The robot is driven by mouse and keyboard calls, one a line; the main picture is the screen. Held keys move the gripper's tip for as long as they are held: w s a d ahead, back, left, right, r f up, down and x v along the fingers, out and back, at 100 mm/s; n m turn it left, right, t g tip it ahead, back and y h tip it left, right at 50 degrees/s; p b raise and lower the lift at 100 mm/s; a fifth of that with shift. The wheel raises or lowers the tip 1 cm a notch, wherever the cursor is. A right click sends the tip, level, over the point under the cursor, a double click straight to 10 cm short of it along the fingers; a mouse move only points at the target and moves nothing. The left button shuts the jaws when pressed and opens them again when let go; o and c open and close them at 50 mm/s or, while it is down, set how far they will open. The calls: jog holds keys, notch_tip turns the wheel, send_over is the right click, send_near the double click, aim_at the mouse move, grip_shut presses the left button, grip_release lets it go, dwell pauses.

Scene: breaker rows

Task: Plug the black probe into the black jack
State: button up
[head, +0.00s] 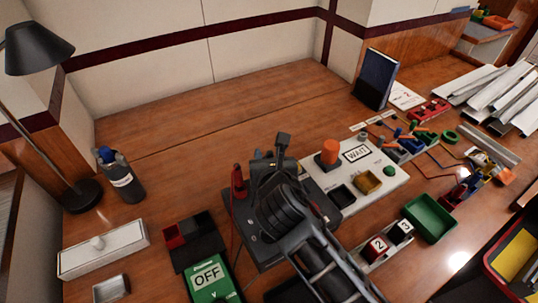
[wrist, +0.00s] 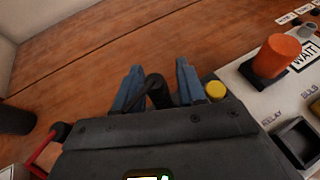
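I cannot make out the black jack.
A light panel (head: 350,205) with an orange peg (head: 329,152) and a WAIT sign lies right of my gripper. A green OFF panel (head: 208,277) and red-and-black trays (head: 203,243) are at front left. A bottle (head: 122,180) and lamp stand far left. The back tabletop is clear.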

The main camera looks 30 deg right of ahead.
jog(key=shift+o, duration=0.6)
jog(key=shift+r, duration=0.1)
jog(key=shift+s+a+r, duration=0.1)
jog(key=shift+s, duration=0.05)
jog(key=v, duration=1.1)
jog(key=shift+s+a+r, duration=0.15)
jog(key=shift+s, duration=0.1)
